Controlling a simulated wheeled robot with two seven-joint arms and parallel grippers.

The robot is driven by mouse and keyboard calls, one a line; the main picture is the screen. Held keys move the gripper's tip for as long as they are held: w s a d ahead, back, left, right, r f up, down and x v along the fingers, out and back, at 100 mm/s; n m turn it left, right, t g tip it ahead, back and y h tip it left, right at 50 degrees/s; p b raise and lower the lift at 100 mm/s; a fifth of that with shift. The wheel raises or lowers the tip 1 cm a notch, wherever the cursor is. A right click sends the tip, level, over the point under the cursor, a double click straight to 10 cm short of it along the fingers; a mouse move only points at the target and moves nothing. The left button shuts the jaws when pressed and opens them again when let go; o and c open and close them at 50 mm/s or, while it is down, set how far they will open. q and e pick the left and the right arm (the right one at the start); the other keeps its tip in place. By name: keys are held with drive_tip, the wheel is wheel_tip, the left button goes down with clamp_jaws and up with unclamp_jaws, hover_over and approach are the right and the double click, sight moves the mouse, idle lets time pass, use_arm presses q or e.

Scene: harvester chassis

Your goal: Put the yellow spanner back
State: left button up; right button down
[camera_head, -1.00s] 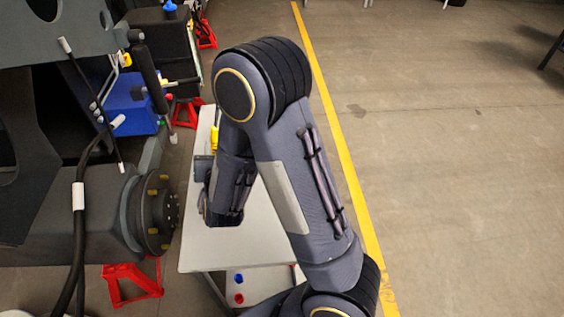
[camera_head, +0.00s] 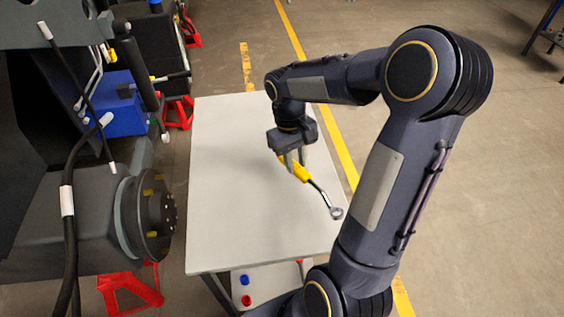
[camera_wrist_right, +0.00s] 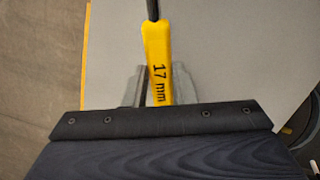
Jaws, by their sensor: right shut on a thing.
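The yellow spanner (camera_head: 301,173) has a yellow handle and a dark shaft ending in a metal ring. My right gripper (camera_head: 293,160) is shut on its yellow handle. The spanner slants down to the right, with its ring end over the right part of the white table (camera_head: 225,180); I cannot tell whether it touches the top. In the right wrist view the handle (camera_wrist_right: 157,62) reads "17 mm" and sits between the fingers of the right gripper (camera_wrist_right: 158,88). My left gripper is not in view.
A dark chassis with a wheel hub (camera_head: 152,215) stands left of the table. A blue box (camera_head: 122,105) and red jack stands (camera_head: 130,292) are there too. A blue and a red button (camera_head: 246,300) sit below the table's front edge. The tabletop is otherwise bare.

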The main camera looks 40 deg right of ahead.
drive_tip(key=a+m, duration=0.1)
drive_tip(key=w+a+r+m+t, duration=0.1)
drive_tip(key=m, duration=0.1)
drive_tip(key=a+r+m+t, duration=0.1)
drive_tip(key=shift+w+a+b, duration=0.15)
drive_tip(key=shift+w+b, duration=0.1)
drive_tip(key=shift+b, duration=0.15)
drive_tip(key=shift+r, duration=0.15)
wheel_tip(320, 180, down, 8)
drive_tip(key=b, duration=0.5)
drive_tip(key=shift+w+r, duration=0.15)
drive_tip(key=shift+r, duration=0.05)
drive_tip(key=c, duration=1.1)
unclamp_jaws()
